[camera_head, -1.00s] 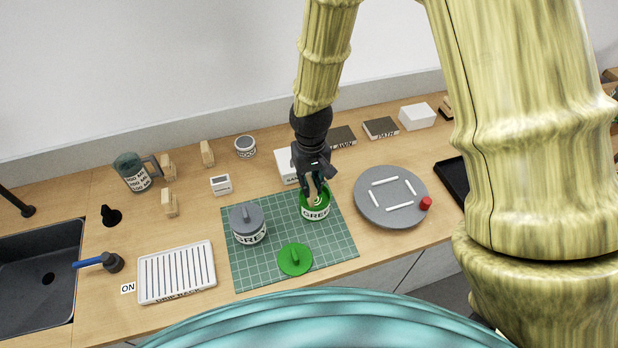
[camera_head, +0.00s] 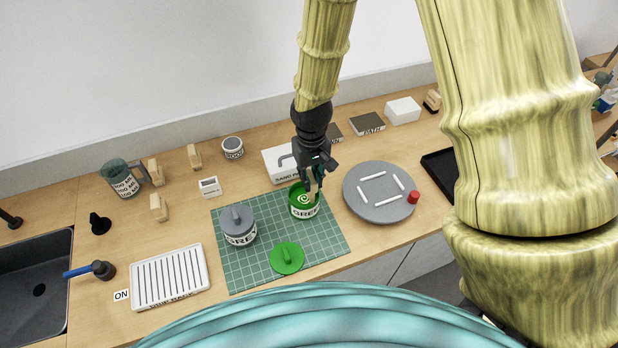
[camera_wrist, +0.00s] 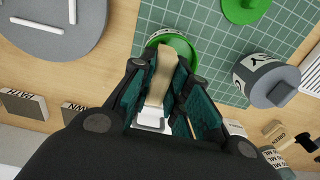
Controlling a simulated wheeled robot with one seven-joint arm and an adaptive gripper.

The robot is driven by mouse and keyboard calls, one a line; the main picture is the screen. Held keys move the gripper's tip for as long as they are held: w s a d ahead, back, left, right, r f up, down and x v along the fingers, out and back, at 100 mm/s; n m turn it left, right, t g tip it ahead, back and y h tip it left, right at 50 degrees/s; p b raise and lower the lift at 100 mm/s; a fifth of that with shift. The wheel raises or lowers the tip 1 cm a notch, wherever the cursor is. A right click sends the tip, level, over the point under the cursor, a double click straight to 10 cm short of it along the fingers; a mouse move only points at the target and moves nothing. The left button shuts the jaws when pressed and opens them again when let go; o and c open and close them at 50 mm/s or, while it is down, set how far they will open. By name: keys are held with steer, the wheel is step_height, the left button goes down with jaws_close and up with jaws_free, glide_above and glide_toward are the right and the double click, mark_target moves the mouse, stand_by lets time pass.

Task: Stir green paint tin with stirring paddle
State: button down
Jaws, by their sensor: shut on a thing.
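The green paint tin (camera_head: 302,205) stands open on the green cutting mat (camera_head: 262,274), with a pale swirl on its green paint. It also shows in the wrist view (camera_wrist: 184,45), partly hidden by what I hold. My gripper (camera_head: 314,180) is over the tin's right side. In the wrist view my gripper (camera_wrist: 165,95) is shut on a wooden stirring paddle (camera_wrist: 160,77), which points toward the tin. Whether the paddle's tip is in the paint, I cannot tell. The green lid (camera_head: 286,258) lies on the mat in front of the tin.
A grey-lidded tin (camera_head: 239,226) stands left of the green tin. A round grey turntable (camera_head: 358,207) with white bars and a red knob is at right. A white box (camera_head: 278,172) stands close behind the tin. A white drying rack (camera_head: 170,278) is at front left.

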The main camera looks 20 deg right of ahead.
steer(key=shift+w+a, duration=0.1)
steer(key=shift+w, duration=0.8)
step_height(320, 180, up, 8)
steer(key=s+a+p, duration=0.1)
steer(key=p, duration=0.1)
steer(key=shift+a, duration=0.3)
stand_by(2.1)
steer(key=shift+r, duration=0.15)
stand_by(0.5)
